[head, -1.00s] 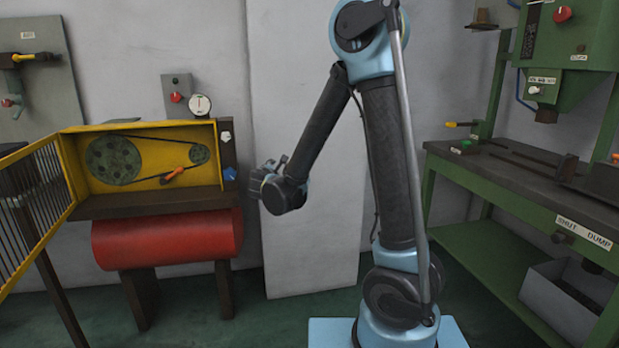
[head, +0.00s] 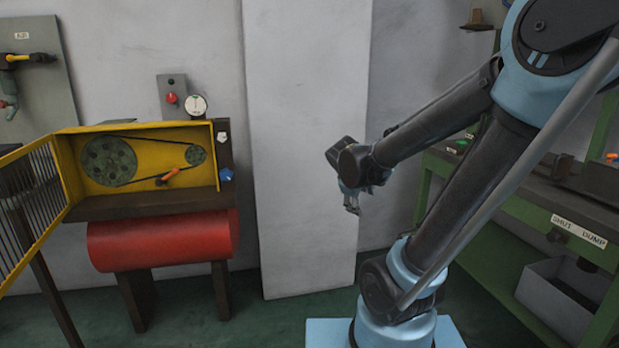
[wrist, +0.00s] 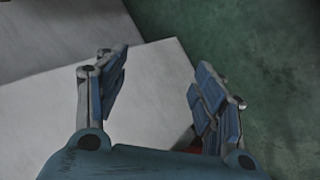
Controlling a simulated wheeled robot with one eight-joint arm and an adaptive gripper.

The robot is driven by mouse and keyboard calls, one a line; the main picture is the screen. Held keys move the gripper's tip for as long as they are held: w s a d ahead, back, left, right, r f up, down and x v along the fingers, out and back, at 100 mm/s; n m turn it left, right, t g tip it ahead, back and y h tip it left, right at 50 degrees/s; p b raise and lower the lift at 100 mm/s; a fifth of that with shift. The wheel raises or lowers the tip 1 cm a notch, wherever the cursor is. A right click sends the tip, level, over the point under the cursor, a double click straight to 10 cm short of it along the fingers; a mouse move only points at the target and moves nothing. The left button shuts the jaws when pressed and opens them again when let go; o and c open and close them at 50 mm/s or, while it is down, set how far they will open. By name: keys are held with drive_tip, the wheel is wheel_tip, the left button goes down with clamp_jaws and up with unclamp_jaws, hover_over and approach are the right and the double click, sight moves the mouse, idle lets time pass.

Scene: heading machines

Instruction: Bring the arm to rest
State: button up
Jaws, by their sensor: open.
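My arm stands on its light blue base, leaning to the right and folded back, with its forearm reaching left. My gripper (head: 352,203) hangs in front of the pale wall panel, fingers pointing down, empty. In the wrist view my gripper (wrist: 160,95) shows its two blue-padded fingers spread apart with nothing between them. Beneath them are a pale surface and the green floor (wrist: 270,60).
At left stands a yellow belt-drive housing (head: 140,190) with an open barred guard (head: 30,205) and a red cylinder (head: 165,240) below. At right is a green bench (head: 500,200) with a grey bin (head: 560,295) underneath. The pale panel (head: 300,150) leans between them.

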drive_tip(key=s+d+f+m+g+y, duration=0.1)
drive_tip(key=s+m, duration=0.4)
drive_tip(key=s, duration=0.5)
drive_tip(key=s+d+f+m+g+y, duration=0.1)
drive_tip(key=s+f+m, duration=0.4)
drive_tip(key=s, duration=0.5)
drive_tip(key=g+y, duration=0.1)
drive_tip(key=g, duration=0.1)
drive_tip(key=shift+s+d+f+g+y, duration=0.2)
drive_tip(key=shift+f+g+y, duration=0.1)
drive_tip(key=shift+f+y, duration=0.1)
drive_tip(key=shift+w, duration=0.1)
drive_tip(key=shift+w+f, duration=0.2)
drive_tip(key=shift+w, duration=0.25)
